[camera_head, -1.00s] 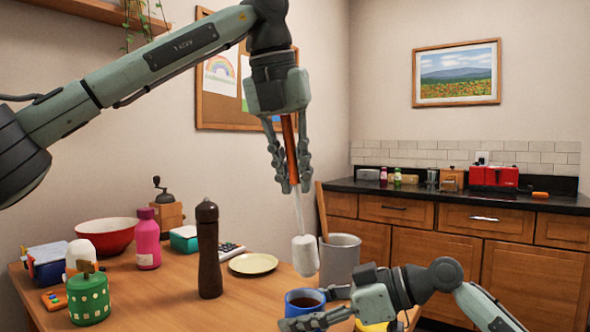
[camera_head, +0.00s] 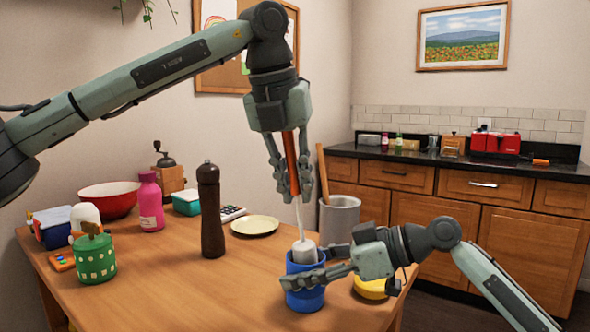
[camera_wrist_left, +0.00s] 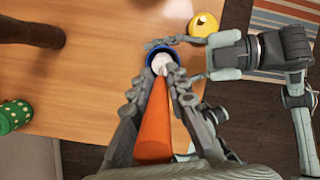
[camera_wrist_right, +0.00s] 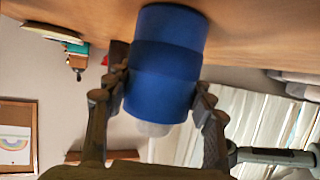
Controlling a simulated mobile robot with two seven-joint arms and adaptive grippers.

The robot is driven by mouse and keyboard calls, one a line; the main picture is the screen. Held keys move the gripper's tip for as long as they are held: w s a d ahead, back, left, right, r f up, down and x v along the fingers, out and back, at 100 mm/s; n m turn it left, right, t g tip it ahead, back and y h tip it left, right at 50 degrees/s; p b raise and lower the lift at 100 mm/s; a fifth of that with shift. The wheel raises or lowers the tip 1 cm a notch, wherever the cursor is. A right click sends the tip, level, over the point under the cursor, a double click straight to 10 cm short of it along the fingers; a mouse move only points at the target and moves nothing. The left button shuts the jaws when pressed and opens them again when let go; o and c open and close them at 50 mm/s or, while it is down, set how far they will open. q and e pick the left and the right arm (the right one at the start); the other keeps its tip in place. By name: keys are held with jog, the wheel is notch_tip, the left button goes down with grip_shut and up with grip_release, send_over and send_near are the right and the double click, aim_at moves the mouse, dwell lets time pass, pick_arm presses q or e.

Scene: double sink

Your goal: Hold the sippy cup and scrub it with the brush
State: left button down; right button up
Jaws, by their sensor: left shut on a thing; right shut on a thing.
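The blue sippy cup (camera_head: 305,298) stands upright near the table's front right edge. My right gripper (camera_head: 314,266) is shut around the cup's sides; in the right wrist view the blue cup (camera_wrist_right: 165,70) sits between its fingers. My left gripper (camera_head: 292,190) is above the cup, shut on the orange handle of the brush (camera_head: 290,155), which points down. The brush's white head (camera_head: 304,250) is partly inside the cup's mouth, and its lower end is hidden. In the left wrist view the orange handle (camera_wrist_left: 156,125) runs toward the cup.
A yellow round object (camera_head: 370,288) lies beside my right gripper. A dark pepper mill (camera_head: 211,212) and a cream plate (camera_head: 255,225) stand to the left. The front middle of the table is clear.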

pick_arm(q)
jog(key=shift+f, duration=1.9)
